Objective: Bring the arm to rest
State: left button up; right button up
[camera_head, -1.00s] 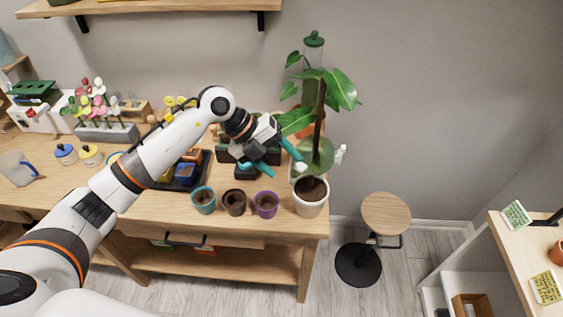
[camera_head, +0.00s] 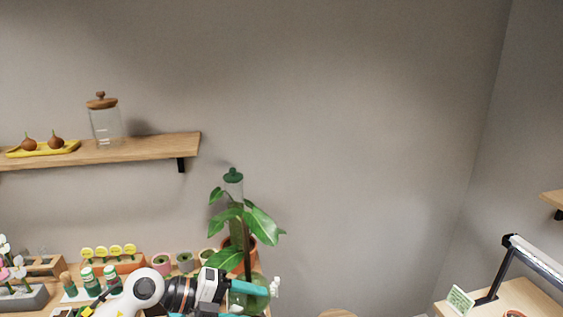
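My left arm comes in from the bottom left, and its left gripper (camera_head: 252,302) is at the bottom edge of the view. Its teal fingers are spread apart, with the lower one partly cut off by the frame. I see nothing held between them. The gripper is in front of a green glass vessel (camera_head: 262,303) beside a leafy plant (camera_head: 262,225); I cannot tell whether it touches. My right gripper is out of view.
A wooden wall shelf (camera_head: 150,148) holds a glass jar (camera_head: 104,126) and a yellow tray (camera_head: 70,148). Small pots and bottles crowd the bench at lower left. A lamp (camera_head: 535,258) stands at right. The wall in the middle is bare.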

pick_arm(q)
jog(key=s+d+r+n+t+h, duration=0.1)
jog(key=d+r+n+t+h, duration=0.25)
jog(key=r+h, duration=0.2)
jog(key=w+a+r+n+t+y, duration=0.1)
jog(key=a+r+n+t+y, duration=0.2)
jog(key=a+n+t+y, duration=0.65)
jog(key=s+a+f+n+g+y, duration=0.1)
jog(key=s+a+f+n+y, duration=0.3)
jog(key=f+n, duration=0.35)
jog(key=s+a+f+n+y, duration=0.1)
jog(key=a+f+n+y, duration=0.2)
jog(key=f+n+y, duration=0.5)
jog(key=s+f+n+g+h, duration=0.1)
jog(key=s+f+g+h, duration=0.1)
jog(key=s+f+g, duration=0.6)
jog(key=s+f+n+g+h, duration=0.1)
jog(key=s+f+g, duration=0.25)
jog(key=s, duration=0.95)
notch_tip(320, 180, down, 29)
jog(key=g+b, duration=0.1)
jog(key=b, duration=0.3)
jog(key=s+a+f+g+b, duration=0.1)
jog(key=s+f+b, duration=0.3)
jog(key=s+f, duration=1.3)
notch_tip(320, 180, down, 3)
jog(key=shift+a+f+m, duration=0.15)
jog(key=shift+a+m, duration=0.2)
jog(key=shift+a, duration=0.2)
